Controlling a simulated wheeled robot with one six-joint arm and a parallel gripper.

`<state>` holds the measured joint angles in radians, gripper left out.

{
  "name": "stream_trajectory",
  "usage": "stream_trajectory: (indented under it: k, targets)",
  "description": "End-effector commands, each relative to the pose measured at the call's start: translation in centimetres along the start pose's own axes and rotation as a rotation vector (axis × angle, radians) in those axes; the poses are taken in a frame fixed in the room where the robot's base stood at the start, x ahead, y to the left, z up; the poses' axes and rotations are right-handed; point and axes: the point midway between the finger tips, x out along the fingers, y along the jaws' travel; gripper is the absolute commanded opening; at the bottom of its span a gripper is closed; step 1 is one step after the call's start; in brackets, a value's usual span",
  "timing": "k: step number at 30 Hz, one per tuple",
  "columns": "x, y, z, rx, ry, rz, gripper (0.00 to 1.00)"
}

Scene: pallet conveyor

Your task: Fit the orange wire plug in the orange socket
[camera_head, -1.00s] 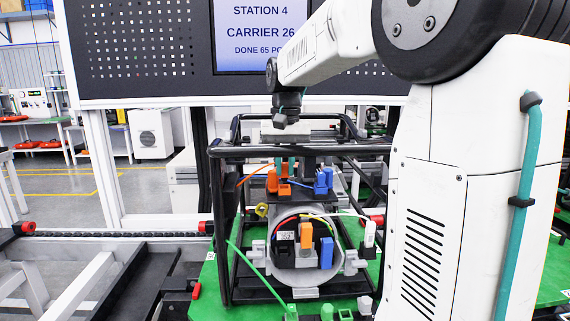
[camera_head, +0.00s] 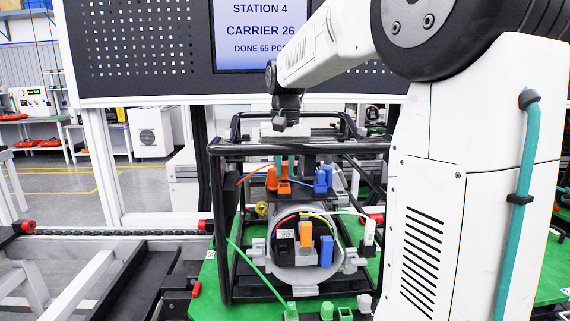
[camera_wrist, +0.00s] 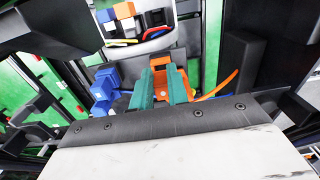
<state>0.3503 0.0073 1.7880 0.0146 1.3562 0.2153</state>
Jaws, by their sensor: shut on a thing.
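My gripper (camera_wrist: 162,84) has two teal fingers shut on the orange plug (camera_wrist: 161,90), which shows between them in the wrist view. An orange wire (camera_wrist: 228,82) runs off to the right there. More orange, likely the orange socket (camera_wrist: 168,60), lies just beyond the fingertips. In the head view the teal fingers (camera_head: 284,166) reach down into a small orange cluster (camera_head: 272,180) on the dark ledge above the round housing. Plug and socket overlap, so I cannot tell how deep the plug sits.
Blue connector parts (camera_head: 325,178) stand close beside the orange ones. An orange block (camera_head: 306,234) and a blue block (camera_head: 326,252) sit in the round grey housing (camera_head: 297,287) below. A black tube frame (camera_head: 222,230) surrounds the work on a green plate (camera_head: 257,292).

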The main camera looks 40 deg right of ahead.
Motion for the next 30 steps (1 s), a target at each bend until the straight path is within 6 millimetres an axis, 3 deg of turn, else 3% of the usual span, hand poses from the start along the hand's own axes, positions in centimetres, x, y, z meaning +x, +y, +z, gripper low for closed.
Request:
stream_trajectory:
  k: [28,29,30]
  targets:
    - [2.0,0.0,0.0,0.0,0.0,0.0,0.0]
    - [2.0,0.0,0.0,0.0,0.0,0.0,0.22]
    - [2.0,0.0,0.0,0.0,0.0,0.0,0.33]
